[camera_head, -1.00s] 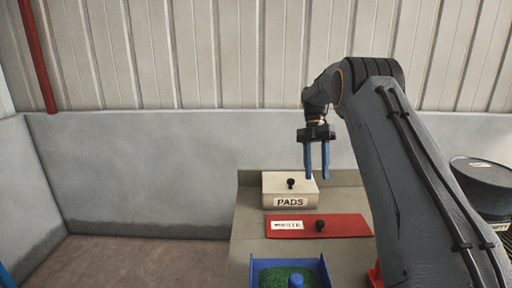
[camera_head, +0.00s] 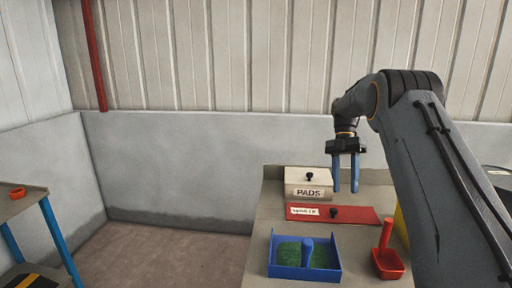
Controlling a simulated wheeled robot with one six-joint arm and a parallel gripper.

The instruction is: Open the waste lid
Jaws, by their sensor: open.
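The waste lid (camera_head: 362,214) is a flat red panel with a small black knob (camera_head: 334,211) and a white label that is hard to read. It lies closed on the grey bench, in front of the PADS box. My gripper (camera_head: 345,190) points down with its two blue fingers apart and nothing between them. In the picture its fingertips are above and slightly right of the knob; the exact height over the lid is hard to tell. Nothing hides the knob.
The cream PADS box (camera_head: 300,192) with a black knob stands behind the lid. In front is a blue tray (camera_head: 305,272) with green contents and a blue handle. A red scoop (camera_head: 388,262) is to its right. A blue-legged table (camera_head: 22,203) stands at the left; floor between is clear.

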